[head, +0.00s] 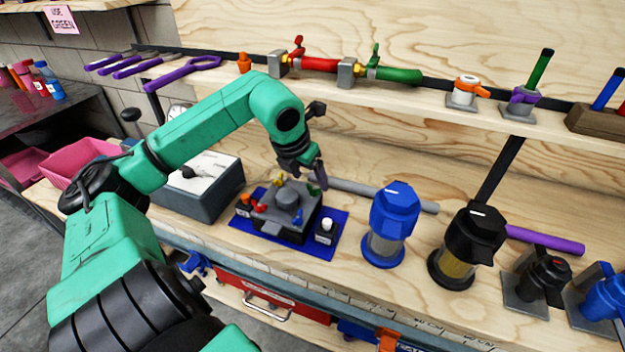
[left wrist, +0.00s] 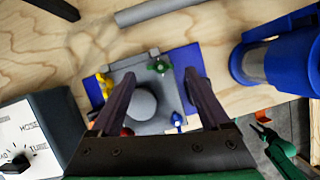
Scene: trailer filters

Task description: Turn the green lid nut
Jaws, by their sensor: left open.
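The green lid nut (left wrist: 159,66) sits at the far edge of the lid of a grey box (left wrist: 143,105). In the head view my left gripper (head: 318,180) hides most of the green nut. A green and black shape (left wrist: 280,145) low in the left wrist view looks like my right gripper; its jaws are unclear.
A grey instrument box (head: 203,183) stands left of the mat. A blue filter (head: 392,220) and a black filter (head: 468,240) stand to the right. A grey rod (head: 360,188) lies behind. A shelf (head: 400,92) with valves runs above the bench.

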